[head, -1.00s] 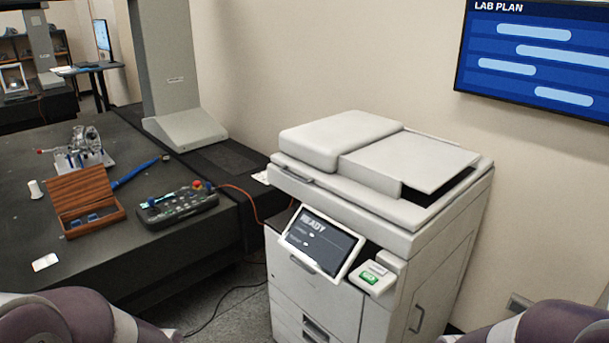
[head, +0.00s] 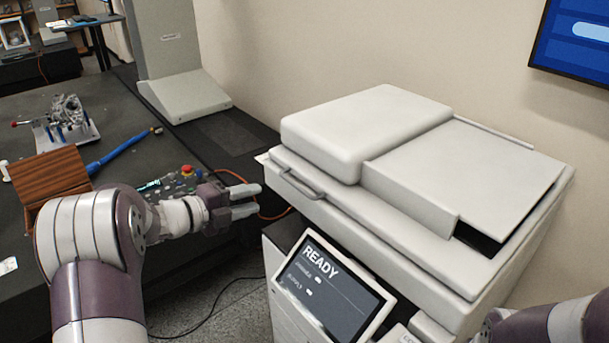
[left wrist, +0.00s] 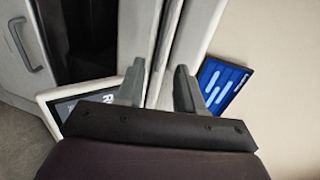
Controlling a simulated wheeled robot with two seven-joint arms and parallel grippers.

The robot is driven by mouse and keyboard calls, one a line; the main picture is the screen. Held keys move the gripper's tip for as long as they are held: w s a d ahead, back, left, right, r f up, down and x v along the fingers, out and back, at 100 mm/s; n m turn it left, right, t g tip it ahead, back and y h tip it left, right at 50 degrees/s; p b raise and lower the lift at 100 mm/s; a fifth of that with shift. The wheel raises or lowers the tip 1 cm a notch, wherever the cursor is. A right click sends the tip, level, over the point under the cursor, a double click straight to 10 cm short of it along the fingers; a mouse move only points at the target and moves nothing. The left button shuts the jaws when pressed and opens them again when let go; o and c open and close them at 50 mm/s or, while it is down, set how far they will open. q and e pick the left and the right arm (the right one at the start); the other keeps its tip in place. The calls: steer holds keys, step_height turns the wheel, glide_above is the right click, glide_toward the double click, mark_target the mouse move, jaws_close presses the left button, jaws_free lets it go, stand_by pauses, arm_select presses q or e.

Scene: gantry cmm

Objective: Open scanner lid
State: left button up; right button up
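The scanner (head: 400,240) is a large off-white machine against the wall. Its lid (head: 365,130) lies shut on top, with a raised block at left and a flat tray at right. A grey bar handle (head: 300,187) sits on the lid's front edge near the left corner. My left gripper (head: 258,201) is open and empty, just left of and slightly below the handle, apart from it. In the left wrist view, the parted fingers (left wrist: 158,88) have pale scanner edges beyond them. My right arm enters at lower right; its gripper is outside the picture.
A tilted READY screen (head: 330,290) juts out below the lid's front. A dark table at left carries a wooden box (head: 50,180), a control pendant with a red button (head: 187,171) and a blue tool (head: 120,150). An orange cable (head: 270,214) runs behind my left gripper.

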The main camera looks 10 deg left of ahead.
mark_target(296, 187)
arm_select(q)
steer(key=x, duration=0.3)
steer(key=p+x, duration=0.1)
steer(key=x, duration=0.3)
steer(key=d+p+x, duration=0.1)
steer(key=x, duration=0.2)
steer(key=shift+d+r, duration=0.25)
steer(key=shift+w+f, duration=0.25)
steer(key=shift+w, duration=0.2)
steer(key=shift+s+d+r, duration=0.1)
jaws_close()
arm_select(e)
steer(key=shift+s+r, duration=0.3)
steer(key=shift+r, duration=0.35)
steer(key=shift+s+r, duration=0.3)
steer(key=shift+r, duration=0.3)
